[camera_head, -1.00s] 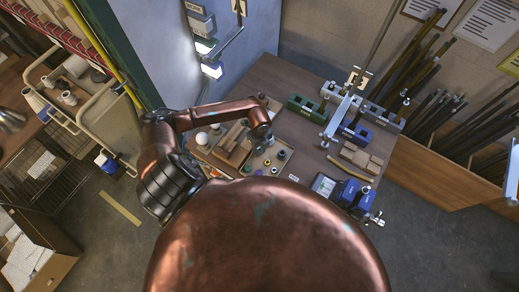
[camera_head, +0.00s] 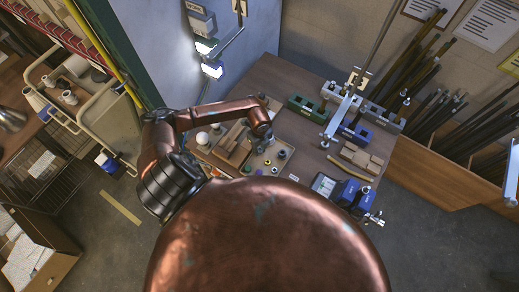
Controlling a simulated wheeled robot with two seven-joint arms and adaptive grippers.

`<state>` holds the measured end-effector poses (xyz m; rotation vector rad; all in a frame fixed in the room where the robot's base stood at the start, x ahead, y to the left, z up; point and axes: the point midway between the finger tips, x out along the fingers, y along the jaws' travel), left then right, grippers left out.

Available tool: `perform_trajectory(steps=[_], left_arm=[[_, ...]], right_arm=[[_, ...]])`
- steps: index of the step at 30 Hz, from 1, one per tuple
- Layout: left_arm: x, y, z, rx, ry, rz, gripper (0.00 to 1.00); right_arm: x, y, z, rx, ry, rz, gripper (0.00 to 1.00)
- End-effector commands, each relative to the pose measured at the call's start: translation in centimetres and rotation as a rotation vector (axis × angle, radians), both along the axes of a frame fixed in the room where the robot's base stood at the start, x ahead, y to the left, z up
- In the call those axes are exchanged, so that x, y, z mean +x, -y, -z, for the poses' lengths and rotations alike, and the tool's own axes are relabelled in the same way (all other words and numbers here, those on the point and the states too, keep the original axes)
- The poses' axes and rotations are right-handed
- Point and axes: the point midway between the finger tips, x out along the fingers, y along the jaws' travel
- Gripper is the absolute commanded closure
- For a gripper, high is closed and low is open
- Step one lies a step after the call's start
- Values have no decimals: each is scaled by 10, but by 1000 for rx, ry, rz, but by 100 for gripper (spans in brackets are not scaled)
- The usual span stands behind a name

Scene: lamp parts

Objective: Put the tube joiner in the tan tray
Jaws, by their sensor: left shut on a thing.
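My left gripper (camera_head: 265,139) points down over the workbench, at the end of my copper-coloured arm. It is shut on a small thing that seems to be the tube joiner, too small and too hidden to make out. The tan tray (camera_head: 256,162) lies below and around the gripper, with several small round coloured parts in it. I cannot tell whether the held thing touches the tray. My right gripper is out of view.
Wooden blocks (camera_head: 231,143) lie just left of the gripper. A green block (camera_head: 304,107), a blue block (camera_head: 356,133) and a wooden fixture (camera_head: 361,158) stand to the right. A blue device (camera_head: 353,193) is at the right front. Bare bench lies between the tray and these.

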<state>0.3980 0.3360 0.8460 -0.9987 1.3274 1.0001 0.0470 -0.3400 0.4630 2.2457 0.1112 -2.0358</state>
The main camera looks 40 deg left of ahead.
Motion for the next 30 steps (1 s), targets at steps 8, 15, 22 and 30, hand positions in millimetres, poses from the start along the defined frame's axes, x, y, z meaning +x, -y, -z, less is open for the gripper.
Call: perform_trajectory(steps=[8, 15, 22, 30], left_arm=[[0, 0, 5, 0, 0, 0, 100], [0, 0, 8, 0, 0, 0, 100], [0, 0, 8, 0, 0, 0, 68], [0, 0, 8, 1, -1, 0, 61]], right_arm=[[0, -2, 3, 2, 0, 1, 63], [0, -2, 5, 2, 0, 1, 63], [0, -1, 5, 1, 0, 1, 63], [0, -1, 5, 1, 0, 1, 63]])
